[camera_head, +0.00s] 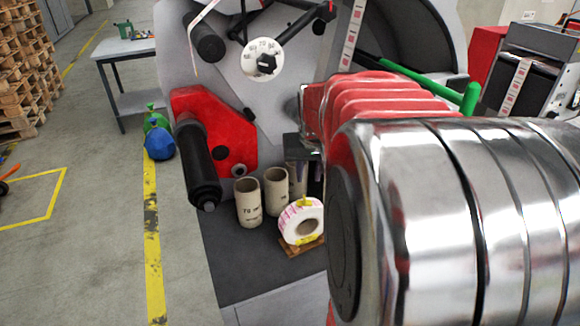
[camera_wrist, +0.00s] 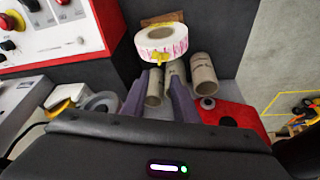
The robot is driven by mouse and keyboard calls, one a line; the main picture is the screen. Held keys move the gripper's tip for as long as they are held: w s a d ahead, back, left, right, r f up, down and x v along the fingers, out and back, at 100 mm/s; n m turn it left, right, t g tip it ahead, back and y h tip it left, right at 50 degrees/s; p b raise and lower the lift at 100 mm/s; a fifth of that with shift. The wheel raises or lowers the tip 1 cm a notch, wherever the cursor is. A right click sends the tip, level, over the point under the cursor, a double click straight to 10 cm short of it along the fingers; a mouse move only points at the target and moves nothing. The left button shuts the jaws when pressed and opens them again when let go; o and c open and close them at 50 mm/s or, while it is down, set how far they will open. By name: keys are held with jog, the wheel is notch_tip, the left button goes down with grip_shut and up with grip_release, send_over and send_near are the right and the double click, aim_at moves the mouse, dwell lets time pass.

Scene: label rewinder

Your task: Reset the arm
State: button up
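My gripper shows in the wrist view (camera_wrist: 159,92) as two purple-grey fingers standing apart. Cardboard cores show beyond and between them, and I see nothing clamped. In the head view my large metal and red arm covers the right side; a dark part of the gripper (camera_head: 301,147) shows beside it, above the cores. The label rewinder (camera_head: 225,85) is a grey machine with a red plate and a black roller (camera_head: 196,165). A white and pink label roll (camera_head: 301,222) stands on a small wooden base. Cardboard cores (camera_head: 248,202) stand upright to its left.
A red control panel (camera_wrist: 45,30) with buttons is at the wrist view's upper left. A green bar (camera_head: 425,80) passes behind my arm. Blue and green bottles (camera_head: 158,143), a grey table (camera_head: 125,50) and pallets (camera_head: 25,60) are left.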

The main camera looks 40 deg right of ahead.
dwell(0.3)
jog(key=s+a+n+t+y, duration=0.1)
jog(key=s+a+n, duration=0.2)
jog(key=a, duration=1.1)
jog(key=s+a+r+n+t+y, duration=0.1)
jog(key=s+a+n, duration=0.2)
jog(key=s+a, duration=0.5)
jog(key=a, duration=0.7)
jog(key=shift+s+r+n+y, duration=0.15)
jog(key=shift+s+n+y, duration=0.15)
jog(key=shift+s+n, duration=0.1)
